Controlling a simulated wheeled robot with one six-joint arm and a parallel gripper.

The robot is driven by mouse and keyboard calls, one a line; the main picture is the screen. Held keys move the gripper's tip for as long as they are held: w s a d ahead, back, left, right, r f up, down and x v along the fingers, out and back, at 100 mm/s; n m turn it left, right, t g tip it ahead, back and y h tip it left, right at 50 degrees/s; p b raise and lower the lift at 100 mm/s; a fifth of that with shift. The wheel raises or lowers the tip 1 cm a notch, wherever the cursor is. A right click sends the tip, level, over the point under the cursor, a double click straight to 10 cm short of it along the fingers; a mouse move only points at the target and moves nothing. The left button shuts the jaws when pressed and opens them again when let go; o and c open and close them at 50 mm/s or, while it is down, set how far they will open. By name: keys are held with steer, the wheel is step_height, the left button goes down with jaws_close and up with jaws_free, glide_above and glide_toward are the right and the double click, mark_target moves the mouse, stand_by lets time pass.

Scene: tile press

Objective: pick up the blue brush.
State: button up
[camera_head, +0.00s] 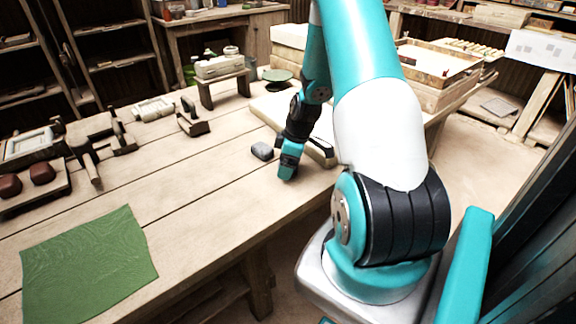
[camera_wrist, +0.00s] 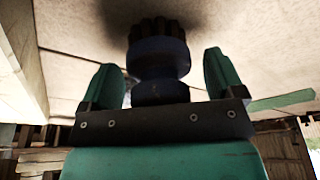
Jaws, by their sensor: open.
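The blue brush (camera_wrist: 158,62) shows in the wrist view as a dark blue waisted body with dark bristles at its far end. It is between the two green fingers of my gripper (camera_wrist: 166,72), with a visible gap on each side. The gripper is open around it and does not grip it. In the head view, my gripper (camera_head: 288,173) points down at the workbench near its front edge. I cannot make out the brush in that view; the gripper and arm likely hide it.
On the workbench (camera_head: 200,205), a grey block (camera_head: 262,151) lies just left of my gripper, and a dark-topped tool (camera_head: 322,147) lies just right of it. A green sheet (camera_head: 88,265) lies at front left. Wooden tools (camera_head: 192,122) stand further back. The middle boards are clear.

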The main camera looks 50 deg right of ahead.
steer(key=c, duration=1.1)
steer(key=shift+o, duration=0.2)
step_height(320, 180, up, 20)
steer(key=p, duration=0.1)
